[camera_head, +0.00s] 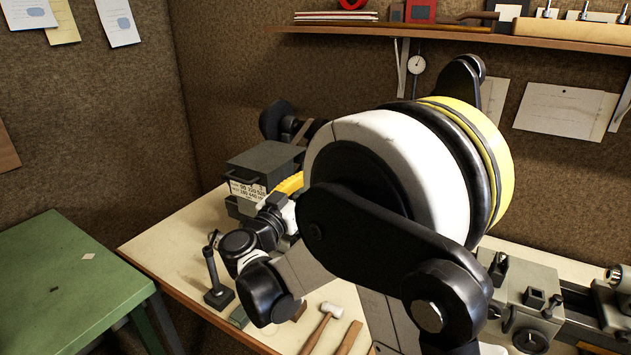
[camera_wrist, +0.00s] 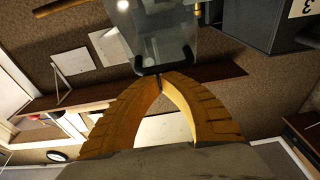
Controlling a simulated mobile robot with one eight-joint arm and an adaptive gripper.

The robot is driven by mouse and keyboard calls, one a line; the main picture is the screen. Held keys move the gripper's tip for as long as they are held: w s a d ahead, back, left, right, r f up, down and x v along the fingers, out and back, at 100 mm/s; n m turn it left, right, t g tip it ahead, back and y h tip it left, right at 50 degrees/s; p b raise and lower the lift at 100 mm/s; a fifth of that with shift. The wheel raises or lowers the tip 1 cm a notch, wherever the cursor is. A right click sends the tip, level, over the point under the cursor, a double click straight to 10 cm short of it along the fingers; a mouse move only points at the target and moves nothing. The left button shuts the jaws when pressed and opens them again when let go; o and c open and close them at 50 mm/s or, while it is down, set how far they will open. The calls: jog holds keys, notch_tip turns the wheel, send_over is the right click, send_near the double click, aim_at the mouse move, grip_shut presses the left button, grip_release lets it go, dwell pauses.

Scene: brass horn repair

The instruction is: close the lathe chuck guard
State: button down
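The chuck guard (camera_wrist: 135,25) is a clear panel with dark corner pieces at its lower edge, at the top of the wrist view. In the head view I cannot make it out, as my arm covers that area. My gripper (camera_wrist: 160,76) has two yellow fingers whose tips meet close to the guard's edge. I see no guard material clearly between the tips and cannot tell whether they touch it. In the head view a yellow finger of my gripper (camera_head: 290,184) shows beside the grey headstock (camera_head: 263,165); the headstock also shows in the wrist view (camera_wrist: 238,22).
My arm hides the lathe's middle. A small black stand (camera_head: 217,290), a hammer (camera_head: 325,320) and other tools lie on the pale bench (camera_head: 180,245). A lathe carriage (camera_head: 525,290) is at right. A shelf (camera_head: 480,36) runs along the back wall. A green table (camera_head: 60,270) stands left.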

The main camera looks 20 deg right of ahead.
jog(key=shift+f+b, duration=1.45)
jog(key=shift+f, duration=0.8)
jog(key=shift+r, duration=0.1)
